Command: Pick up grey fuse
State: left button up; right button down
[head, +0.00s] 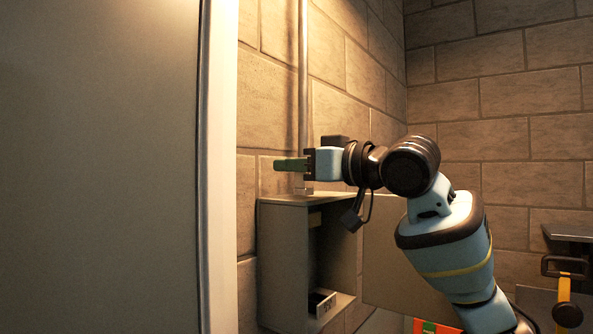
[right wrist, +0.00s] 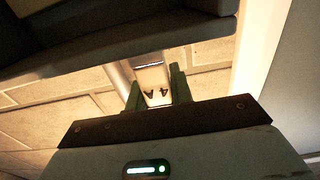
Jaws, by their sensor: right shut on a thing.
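My right gripper (head: 290,164) is above the top of the open wall box, its green fingers pointing left. In the right wrist view, its two fingers (right wrist: 156,92) are shut on a small pale piece with dark marks, the grey fuse (right wrist: 157,98). In the head view the fingers hide the fuse. My left gripper is in neither view.
The grey wall box (head: 283,262) stands open, its door (head: 395,262) swung to the right. A small dark-and-white part (head: 322,302) sits low inside. A pipe (head: 303,80) runs up the brick wall behind the gripper. A large grey panel (head: 100,170) fills the left.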

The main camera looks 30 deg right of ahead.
jog(key=shift+r, duration=1.65)
jog(key=s+a+r, duration=0.1)
jog(key=s+a, duration=0.1)
jog(key=s, duration=1.3)
jog(key=shift+s+a+r, duration=0.15)
jog(key=shift+s+a, duration=0.25)
